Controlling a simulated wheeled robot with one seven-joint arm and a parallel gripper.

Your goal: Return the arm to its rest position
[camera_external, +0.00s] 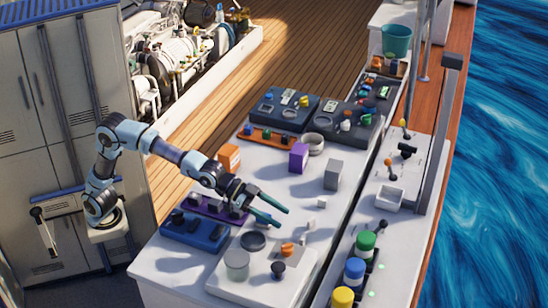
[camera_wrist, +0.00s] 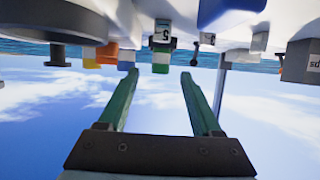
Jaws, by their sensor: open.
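My gripper (camera_external: 277,209) has long green fingers and reaches out over the white worktop (camera_external: 185,263) in the external view. In the wrist view my gripper (camera_wrist: 160,85) has its two fingers well apart with nothing between them. My arm stretches from its mount beside the grey cabinets, bends at a high elbow and slopes down to the right. The wrist view appears upside down, with sky below and worktop items along the top.
An orange box (camera_external: 229,158), a purple box (camera_external: 299,157) and a grey box (camera_external: 333,174) stand behind the arm. Coloured canisters (camera_external: 354,271) line the right console. Grey cabinets (camera_external: 30,100) stand at left.

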